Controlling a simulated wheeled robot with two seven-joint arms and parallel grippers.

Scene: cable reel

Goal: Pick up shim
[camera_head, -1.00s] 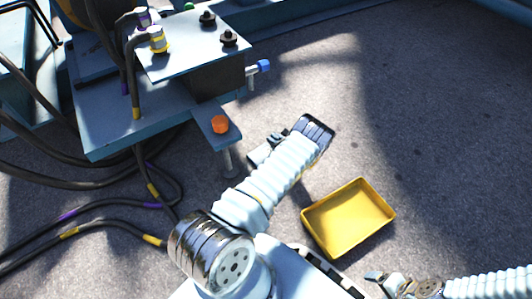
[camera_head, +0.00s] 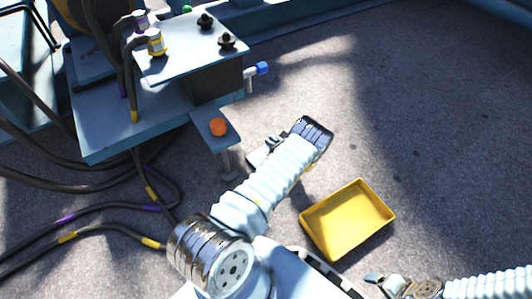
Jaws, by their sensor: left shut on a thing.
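My left gripper (camera_head: 262,151) is at the end of the white-sleeved arm, beyond the dark wrist, just right of the bracket with the orange knob (camera_head: 218,127).
A yellow tray (camera_head: 347,219), empty, lies right of my left arm. A blue-grey machine stand (camera_head: 150,118) with a blue-tipped handle (camera_head: 261,69) stands at upper left. Black cables (camera_head: 110,229) with coloured bands lie at left. The floor at right is clear.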

